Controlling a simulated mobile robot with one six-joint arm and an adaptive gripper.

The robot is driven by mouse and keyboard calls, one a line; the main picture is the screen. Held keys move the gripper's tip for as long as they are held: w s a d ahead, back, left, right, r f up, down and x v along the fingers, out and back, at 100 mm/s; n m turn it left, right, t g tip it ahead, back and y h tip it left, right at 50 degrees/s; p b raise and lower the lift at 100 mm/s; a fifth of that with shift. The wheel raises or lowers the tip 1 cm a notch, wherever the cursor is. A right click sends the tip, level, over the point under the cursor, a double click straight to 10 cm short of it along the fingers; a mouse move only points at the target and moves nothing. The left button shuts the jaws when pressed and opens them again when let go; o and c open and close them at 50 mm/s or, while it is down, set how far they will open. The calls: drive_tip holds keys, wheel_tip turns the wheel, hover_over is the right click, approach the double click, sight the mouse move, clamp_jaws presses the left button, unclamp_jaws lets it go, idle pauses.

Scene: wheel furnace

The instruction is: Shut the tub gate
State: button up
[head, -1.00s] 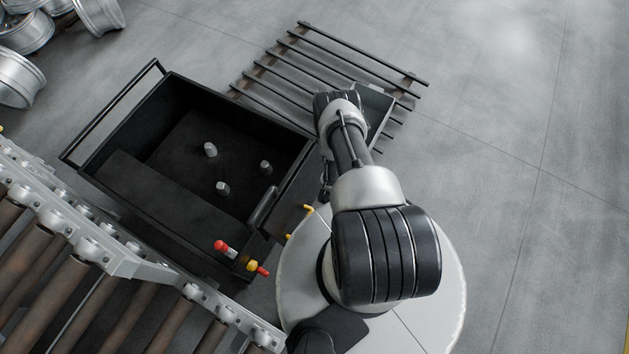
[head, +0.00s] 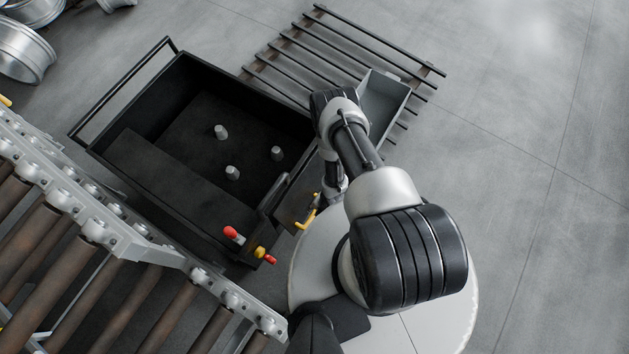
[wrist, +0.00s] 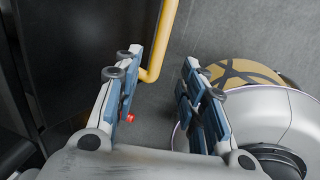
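The black tub (head: 140,100) stands open-topped at the left in the head view, with several grey pegs inside. Its gate (head: 292,203) is a dark panel at the tub's right end, standing out from the tub. A bent yellow handle (head: 306,220) sits on the gate's outer side. In the wrist view my gripper (wrist: 165,95) is open and empty. The yellow handle (wrist: 163,40) passes between the fingers' tips, its bend close to the left finger. I cannot tell whether they touch. In the head view my arm hides most of the gripper.
A roller conveyor (head: 130,245) runs along the tub's near left side. Red (head: 233,234) and yellow (head: 262,253) knobs stick out at the tub's near corner. A slatted rack (head: 330,50) and a grey bin (head: 385,100) lie beyond. The floor at right is clear.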

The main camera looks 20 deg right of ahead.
drive_tip(key=b+x, duration=0.4)
drive_tip(key=x, duration=0.6)
clamp_jaws()
idle(0.5)
